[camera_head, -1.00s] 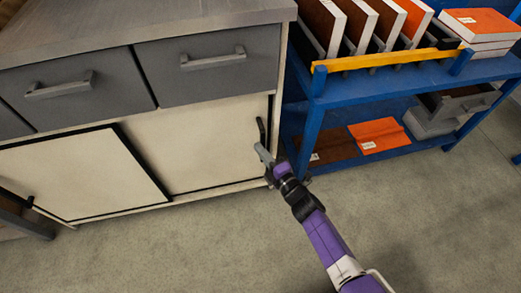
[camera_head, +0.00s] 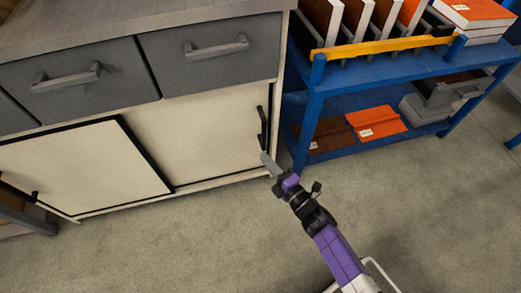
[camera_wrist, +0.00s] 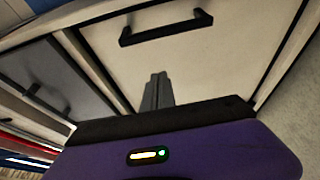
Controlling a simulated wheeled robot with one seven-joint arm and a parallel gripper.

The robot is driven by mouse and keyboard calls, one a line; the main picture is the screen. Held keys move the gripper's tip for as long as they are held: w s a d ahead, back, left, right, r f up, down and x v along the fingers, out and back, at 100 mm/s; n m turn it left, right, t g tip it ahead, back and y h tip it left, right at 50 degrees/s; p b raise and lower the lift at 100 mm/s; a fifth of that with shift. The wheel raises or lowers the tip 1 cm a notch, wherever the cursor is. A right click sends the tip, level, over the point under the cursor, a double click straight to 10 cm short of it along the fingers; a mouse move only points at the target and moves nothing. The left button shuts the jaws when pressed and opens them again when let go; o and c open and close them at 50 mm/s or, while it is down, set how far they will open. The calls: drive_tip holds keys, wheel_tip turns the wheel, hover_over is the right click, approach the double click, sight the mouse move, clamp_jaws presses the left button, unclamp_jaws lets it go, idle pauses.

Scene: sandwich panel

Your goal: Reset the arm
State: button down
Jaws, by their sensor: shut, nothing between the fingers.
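My gripper (camera_head: 268,163) is at the end of my purple arm, in front of the lower right corner of the cabinet in the head view. Its fingers are together with nothing between them. In the wrist view, the closed fingers (camera_wrist: 157,90) point at the cream sliding door, below its black handle. The fingers look apart from the handle. My arm reaches up from the bottom right of the head view.
The cabinet has grey drawers (camera_head: 206,65) above cream sliding doors (camera_head: 205,130) with a black handle (camera_head: 262,127). A blue shelf (camera_head: 312,110) with books stands to the right, close to my gripper. Grey floor (camera_head: 200,245) in front is clear.

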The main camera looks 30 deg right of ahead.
drive_tip(key=shift+s, duration=0.4)
wheel_tip(320, 180, up, 6)
drive_tip(key=s+d+m+h, duration=0.1)
drive_tip(key=s+m+h, duration=0.15)
drive_tip(key=m, duration=0.55)
drive_tip(key=s+a+r+m+g+y, duration=0.1)
drive_tip(key=s+a+r+m, duration=0.3)
drive_tip(key=s, duration=0.6)
drive_tip(key=s+a+r+m+g, duration=0.1)
drive_tip(key=s+r+m, duration=0.2)
drive_tip(key=s+r, duration=0.45)
drive_tip(key=s+a+r+m+g+y, duration=0.1)
drive_tip(key=s+a+r+m, duration=0.2)
drive_tip(key=s, duration=0.9)
wheel_tip(320, 180, up, 23)
drive_tip(key=p, duration=2.3)
drive_tip(key=shift+w+r, duration=0.15)
drive_tip(key=shift+w, duration=0.15)
